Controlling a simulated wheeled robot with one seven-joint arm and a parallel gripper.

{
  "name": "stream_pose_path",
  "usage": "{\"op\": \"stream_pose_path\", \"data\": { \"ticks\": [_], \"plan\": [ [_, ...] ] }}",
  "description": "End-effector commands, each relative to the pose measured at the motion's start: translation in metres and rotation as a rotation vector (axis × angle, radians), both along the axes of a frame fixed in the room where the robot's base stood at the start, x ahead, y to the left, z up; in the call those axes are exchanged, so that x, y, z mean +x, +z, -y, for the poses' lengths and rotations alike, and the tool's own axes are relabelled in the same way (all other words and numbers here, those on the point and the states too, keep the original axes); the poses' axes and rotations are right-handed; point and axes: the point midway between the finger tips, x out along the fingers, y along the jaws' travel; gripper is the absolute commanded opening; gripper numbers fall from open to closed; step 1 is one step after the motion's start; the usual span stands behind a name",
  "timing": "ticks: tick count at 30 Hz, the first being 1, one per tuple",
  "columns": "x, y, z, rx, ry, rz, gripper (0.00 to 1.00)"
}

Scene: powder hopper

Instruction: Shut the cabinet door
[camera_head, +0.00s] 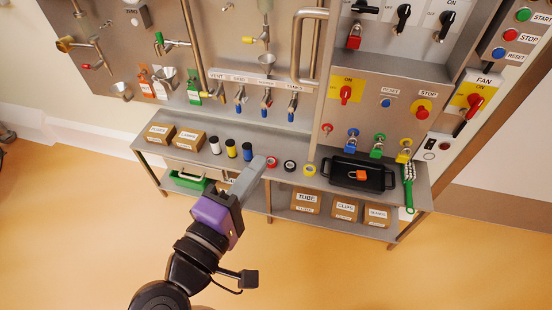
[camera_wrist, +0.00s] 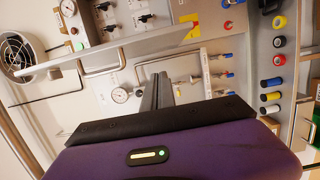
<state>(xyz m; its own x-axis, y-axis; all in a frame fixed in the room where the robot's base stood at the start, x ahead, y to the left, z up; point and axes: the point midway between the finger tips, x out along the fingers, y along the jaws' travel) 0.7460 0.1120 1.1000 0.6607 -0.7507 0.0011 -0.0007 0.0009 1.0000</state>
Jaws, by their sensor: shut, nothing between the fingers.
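A large bent metal handle (camera_head: 297,45) stands out from the steel front at upper centre in the head view. A similar bent bar (camera_wrist: 100,70) shows left of my fingers in the wrist view. In the wrist view my gripper's fingers (camera_wrist: 157,90) are together and empty, pointing towards the panel.
A steel bench (camera_head: 275,148) runs below the panel, with tape rolls, spools, boxes and a black tray (camera_head: 362,174). Valves and a funnel (camera_head: 264,58) stick out left of the handle. A switch recess (camera_head: 400,45) lies to its right. The orange floor in front is clear.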

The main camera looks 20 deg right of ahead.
Motion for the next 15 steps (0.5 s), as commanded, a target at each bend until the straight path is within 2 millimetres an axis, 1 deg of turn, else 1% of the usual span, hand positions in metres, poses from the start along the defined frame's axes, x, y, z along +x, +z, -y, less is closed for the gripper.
{"op": "stream_pose_path", "data": {
  "ticks": [12, 14, 15],
  "plan": [
    [0.052, 0.002, 0.06, -0.001, -0.002, -0.002, 0.0],
    [0.059, 0.002, 0.068, 0.0, -0.002, -0.001, 0.0],
    [0.059, 0.002, 0.074, -0.001, -0.001, -0.002, 0.0]
  ]
}}
